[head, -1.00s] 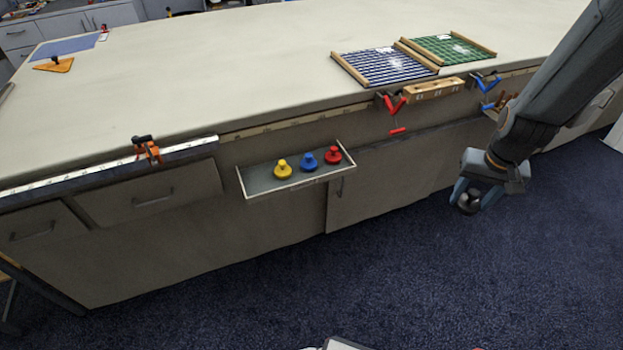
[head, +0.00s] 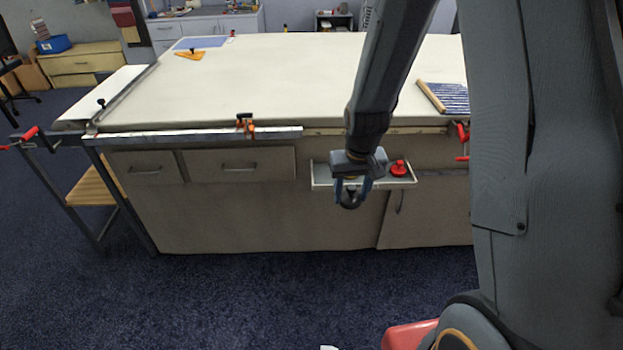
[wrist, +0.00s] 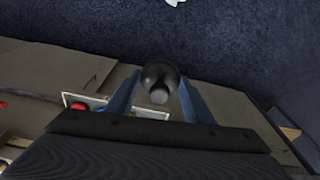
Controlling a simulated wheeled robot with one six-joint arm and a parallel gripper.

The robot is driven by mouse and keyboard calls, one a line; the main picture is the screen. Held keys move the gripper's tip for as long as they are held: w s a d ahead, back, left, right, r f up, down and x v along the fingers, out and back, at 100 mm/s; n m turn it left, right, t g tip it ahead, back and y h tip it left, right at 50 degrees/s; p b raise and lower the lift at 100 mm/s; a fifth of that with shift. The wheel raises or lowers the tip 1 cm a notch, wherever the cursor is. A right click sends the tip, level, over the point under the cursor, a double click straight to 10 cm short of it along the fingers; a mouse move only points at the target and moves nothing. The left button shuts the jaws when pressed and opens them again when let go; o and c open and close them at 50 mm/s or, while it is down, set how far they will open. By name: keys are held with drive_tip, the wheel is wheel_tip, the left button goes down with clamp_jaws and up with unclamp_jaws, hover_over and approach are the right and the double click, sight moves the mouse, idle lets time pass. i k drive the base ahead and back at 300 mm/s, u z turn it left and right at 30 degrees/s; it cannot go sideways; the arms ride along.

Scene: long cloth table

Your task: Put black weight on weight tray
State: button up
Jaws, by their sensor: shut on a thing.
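My gripper (head: 352,190) is shut on the black weight (head: 350,200), which hangs between the fingertips. In the wrist view the weight (wrist: 160,78) shows as a dark round body with a grey knob, between my two blue-grey fingers. The weight tray (head: 405,181) is a shallow pale tray on the table's front side. In the head view my gripper and the weight appear in front of its left part and hide much of it. A red weight (head: 399,168) stands at its right end. In the wrist view part of the tray (wrist: 150,114) shows behind my fingers, with a red weight and a blue one.
The long cloth table (head: 280,80) has drawers (head: 238,165) left of the tray. An orange clamp (head: 245,124) holds a metal straightedge on the front edge. A red clamp (head: 462,140) is right of the tray.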

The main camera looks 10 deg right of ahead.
sight(325, 175)
drive_tip(key=u, duration=0.35)
drive_tip(key=i, duration=1)
